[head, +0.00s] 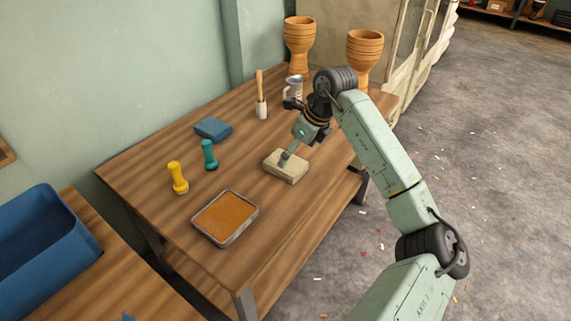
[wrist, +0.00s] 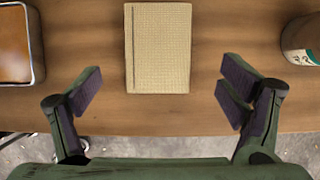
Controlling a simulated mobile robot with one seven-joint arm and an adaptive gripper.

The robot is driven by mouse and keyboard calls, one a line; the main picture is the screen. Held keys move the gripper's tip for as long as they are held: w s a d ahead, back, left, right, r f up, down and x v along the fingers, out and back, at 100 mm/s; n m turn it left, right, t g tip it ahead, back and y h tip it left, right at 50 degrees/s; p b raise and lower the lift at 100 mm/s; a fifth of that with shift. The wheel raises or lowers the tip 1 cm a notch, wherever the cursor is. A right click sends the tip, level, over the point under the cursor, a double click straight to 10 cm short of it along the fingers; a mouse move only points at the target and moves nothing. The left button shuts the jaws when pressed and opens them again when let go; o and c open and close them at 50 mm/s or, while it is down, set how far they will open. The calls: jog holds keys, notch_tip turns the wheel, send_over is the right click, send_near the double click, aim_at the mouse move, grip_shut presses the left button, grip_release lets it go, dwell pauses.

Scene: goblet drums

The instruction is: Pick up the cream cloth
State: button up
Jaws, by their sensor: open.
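The cream cloth (head: 286,167) is a folded, thick rectangular pad lying on the wooden table near its front edge. In the wrist view the cloth (wrist: 158,50) lies flat at the top middle, with a dark fold line along its left side. My gripper (head: 287,157) hangs over the cloth in the head view and hides a little of it. In the wrist view my gripper (wrist: 160,88) is open, with one finger to each side of the cloth's width and nothing between them. I cannot tell the exact height of the fingertips above the cloth.
A tray with an orange surface (head: 226,218) lies left of the cloth. A teal stamp-like tool (head: 209,155), a yellow one (head: 178,178) and a blue cloth (head: 213,129) are farther left. A metal mug (head: 294,88), a wooden-handled tool (head: 261,97) and goblet drums (head: 299,45) stand behind.

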aim_at(288, 163)
jog(key=x, duration=0.2)
jog(key=p+x, duration=0.1)
jog(key=x, duration=0.2)
jog(key=shift+w+a+f+p, duration=0.15)
jog(key=shift+a+f+p, duration=0.05)
jog(key=shift+a+p, duration=0.2)
jog(key=shift+c, duration=0.2)
jog(key=c, duration=1.2)
notch_tip(288, 163, up, 10)
jog(key=shift+r+b, duration=0.1)
jog(key=shift+b, duration=0.85)
jog(key=o, duration=0.5)
jog(key=c, duration=0.4)
